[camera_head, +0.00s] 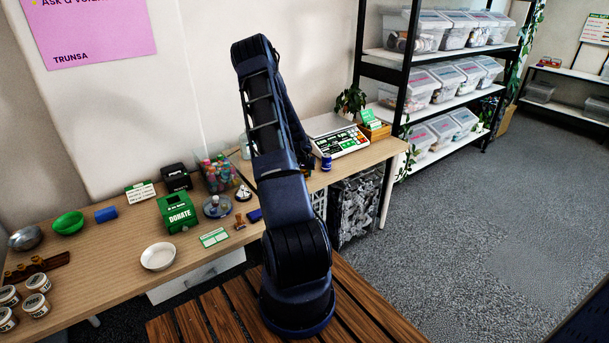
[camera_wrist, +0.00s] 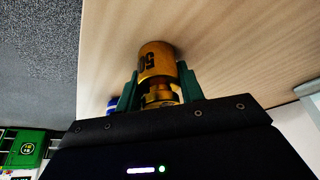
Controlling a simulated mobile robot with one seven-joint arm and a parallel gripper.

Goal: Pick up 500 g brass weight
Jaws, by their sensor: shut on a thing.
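The brass weight (camera_wrist: 157,62) shows in the wrist view as a gold cylinder with dark digits, partly cut off, and a narrower neck toward my gripper. My gripper (camera_wrist: 158,72) is shut on it, with one green finger on each side of the weight. The wooden table top (camera_wrist: 225,45) lies behind the weight. I cannot tell whether the weight touches it. In the head view my arm hides the gripper and the weight.
In the head view the long table (camera_head: 115,235) carries a green donate box (camera_head: 178,211), a white bowl (camera_head: 158,256), a blue can (camera_head: 326,163) and a scale (camera_head: 340,142). Jars stand at the left end. Black shelving (camera_head: 405,60) stands at right. The floor (camera_head: 490,200) there is clear.

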